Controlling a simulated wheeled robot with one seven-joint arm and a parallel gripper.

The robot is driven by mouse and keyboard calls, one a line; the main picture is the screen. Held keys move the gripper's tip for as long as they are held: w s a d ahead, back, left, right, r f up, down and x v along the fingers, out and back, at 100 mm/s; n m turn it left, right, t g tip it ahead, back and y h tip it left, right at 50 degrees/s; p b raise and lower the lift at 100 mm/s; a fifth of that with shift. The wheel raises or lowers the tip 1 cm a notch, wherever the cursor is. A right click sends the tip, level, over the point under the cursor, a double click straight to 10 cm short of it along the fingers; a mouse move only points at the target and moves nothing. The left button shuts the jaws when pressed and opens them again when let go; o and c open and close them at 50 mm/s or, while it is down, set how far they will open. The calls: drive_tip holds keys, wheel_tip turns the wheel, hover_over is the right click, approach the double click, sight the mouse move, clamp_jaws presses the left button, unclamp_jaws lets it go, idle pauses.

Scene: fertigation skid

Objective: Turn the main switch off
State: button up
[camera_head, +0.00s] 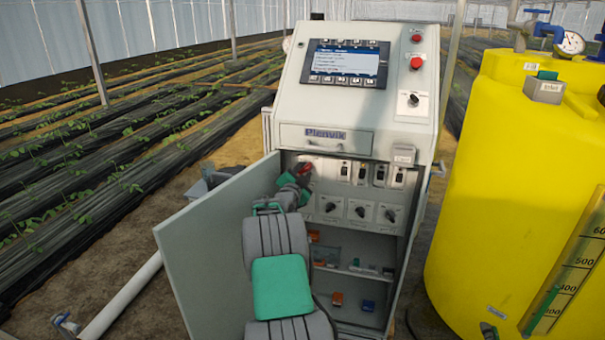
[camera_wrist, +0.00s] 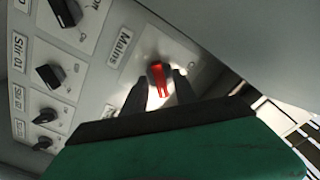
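The main switch is a red rotary knob (camera_wrist: 158,75) beside a "Mains" label (camera_wrist: 122,46) on the grey panel inside the open cabinet. Its grip bar, with a pale line, points toward my gripper in the wrist view. The position marks around it are too small or hidden to read. My gripper (camera_wrist: 159,88) has its two dark fingers apart, one on each side of the knob, with a visible gap. Whether a finger touches the knob I cannot tell. In the head view the red knob (camera_head: 303,168) shows just beyond my gripper, partly hidden by it.
The open cabinet door (camera_head: 205,250) stands left of my arm. Black rotary switches (camera_head: 360,212) sit beside and below the mains knob. A console with a screen (camera_head: 345,62) and red buttons (camera_head: 416,63) is above. A yellow tank (camera_head: 490,190) stands to the right.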

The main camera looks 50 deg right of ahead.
clamp_jaws()
drive_tip(key=shift+f+n+b, duration=0.2)
drive_tip(key=shift+n+b, duration=0.2)
drive_tip(key=shift+b, duration=0.15)
drive_tip(key=n+b, duration=0.2)
drive_tip(key=b, duration=0.1)
drive_tip(key=shift+f, duration=0.15)
drive_tip(key=n+b, duration=0.3)
drive_tip(key=n, duration=0.1)
drive_tip(key=n+b, duration=0.1)
drive_tip(key=n, duration=0.1)
drive_tip(key=n+b, duration=0.1)
drive_tip(key=n, duration=0.2)
drive_tip(key=shift+s+r+n, duration=0.1)
drive_tip(key=shift+r+n, duration=0.1)
drive_tip(key=shift+n, duration=0.1)
drive_tip(key=n, duration=0.5)
drive_tip(key=shift+n, duration=0.3)
